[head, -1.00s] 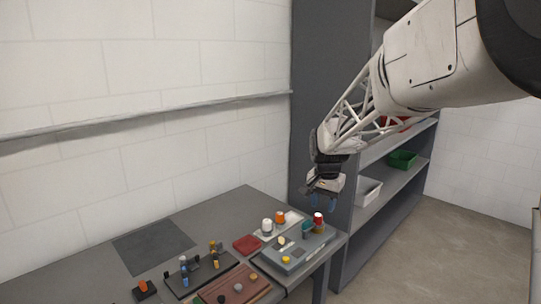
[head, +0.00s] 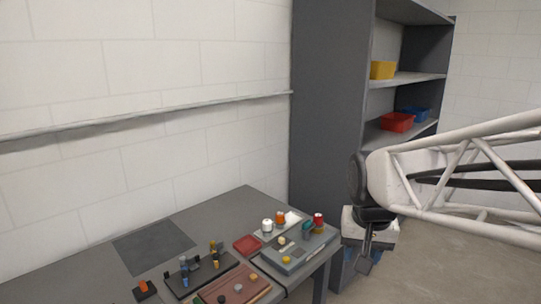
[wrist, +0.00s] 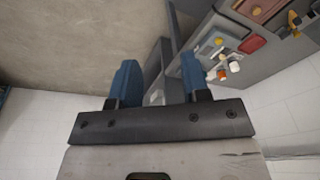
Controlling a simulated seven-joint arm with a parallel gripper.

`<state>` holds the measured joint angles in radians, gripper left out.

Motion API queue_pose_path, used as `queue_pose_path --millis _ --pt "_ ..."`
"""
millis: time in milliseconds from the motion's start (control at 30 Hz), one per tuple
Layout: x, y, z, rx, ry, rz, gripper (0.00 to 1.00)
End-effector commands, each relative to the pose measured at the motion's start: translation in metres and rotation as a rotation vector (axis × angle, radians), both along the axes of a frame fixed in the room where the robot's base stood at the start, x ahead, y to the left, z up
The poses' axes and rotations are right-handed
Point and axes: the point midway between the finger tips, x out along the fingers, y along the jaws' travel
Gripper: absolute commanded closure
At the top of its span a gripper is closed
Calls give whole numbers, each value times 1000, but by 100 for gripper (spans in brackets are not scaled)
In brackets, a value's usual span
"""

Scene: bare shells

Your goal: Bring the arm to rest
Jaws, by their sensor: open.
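My gripper shows in the wrist view (wrist: 158,82) with its two blue fingers apart and nothing between them. In the head view my arm comes in from the right. The end of the arm hangs low, just right of the table's right end, with the gripper's pale body showing and its fingers hard to make out. The grey table (head: 205,215) carries the small parts to the left of the gripper. In the wrist view the table end is at the upper right, apart from the fingers.
A grey shelf unit (head: 330,100) stands behind the table, with a yellow bin (head: 383,70), a red bin (head: 397,122) and a blue bin (head: 416,114). A red tray (head: 246,245) and several small parts are on the table. Open floor (head: 480,270) lies to the right.

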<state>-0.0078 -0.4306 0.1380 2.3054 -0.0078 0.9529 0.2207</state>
Motion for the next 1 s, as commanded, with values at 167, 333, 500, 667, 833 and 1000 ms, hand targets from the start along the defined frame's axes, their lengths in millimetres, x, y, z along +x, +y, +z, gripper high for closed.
queue_pose_path --millis 167,333,500,667,833,1000 --pt "-48 -3 -7 -13 -21 62 57" --pt "-88 -5 -17 -27 -38 119 57" --pt "-115 -6 -27 -38 -49 162 57" --pt "-127 -6 -31 -43 -54 182 57" --pt "-129 -6 -32 -44 -54 185 57" --pt "-129 -6 -32 -44 -54 185 57"
